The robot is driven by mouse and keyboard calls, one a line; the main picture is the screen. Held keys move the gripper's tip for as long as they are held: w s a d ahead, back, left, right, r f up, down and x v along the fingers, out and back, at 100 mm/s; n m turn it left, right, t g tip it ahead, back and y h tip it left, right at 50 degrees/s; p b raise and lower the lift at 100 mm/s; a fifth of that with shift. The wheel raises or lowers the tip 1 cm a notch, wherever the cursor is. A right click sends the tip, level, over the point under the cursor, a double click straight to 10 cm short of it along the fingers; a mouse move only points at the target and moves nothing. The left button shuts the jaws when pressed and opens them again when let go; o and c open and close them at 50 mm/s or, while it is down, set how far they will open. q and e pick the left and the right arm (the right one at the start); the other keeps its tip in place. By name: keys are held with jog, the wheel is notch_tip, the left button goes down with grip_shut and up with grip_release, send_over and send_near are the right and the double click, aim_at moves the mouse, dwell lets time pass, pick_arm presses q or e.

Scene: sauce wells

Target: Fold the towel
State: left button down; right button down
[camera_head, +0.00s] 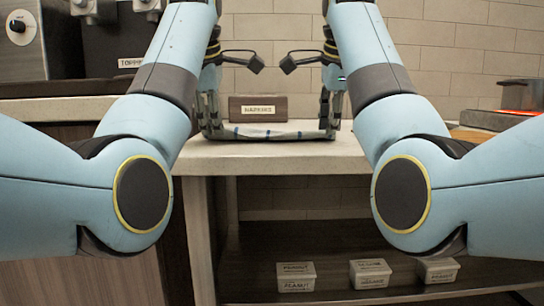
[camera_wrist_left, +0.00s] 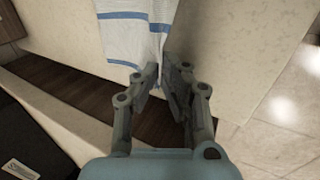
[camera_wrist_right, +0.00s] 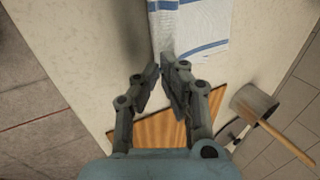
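The towel (camera_head: 272,133) is white with blue stripes and lies on the pale counter, stretched between my two grippers. My left gripper (camera_head: 210,130) is at its left end; in the left wrist view the towel (camera_wrist_left: 135,28) narrows to a corner between the nearly closed fingertips (camera_wrist_left: 163,72). My right gripper (camera_head: 331,128) is at its right end; in the right wrist view the towel's corner (camera_wrist_right: 195,25) runs to the close-set fingertips (camera_wrist_right: 160,70). Both grippers look shut on the towel's corners. The towel's far part is mostly hidden in the head view.
A dark "NAPKINS" box (camera_head: 258,108) stands behind the towel on the counter (camera_head: 285,157). A wooden board (camera_wrist_right: 160,130) and a pan (camera_wrist_right: 252,103) with a wooden handle are near my right gripper. Several labelled tubs (camera_head: 296,277) sit on the shelf below.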

pick_arm(q)
jog(key=shift+s+f, duration=0.25)
pick_arm(e)
jog(key=shift+s+f, duration=0.25)
pick_arm(q)
jog(key=c, duration=1.2)
grip_release()
pick_arm(e)
jog(key=c, duration=1.2)
grip_release()
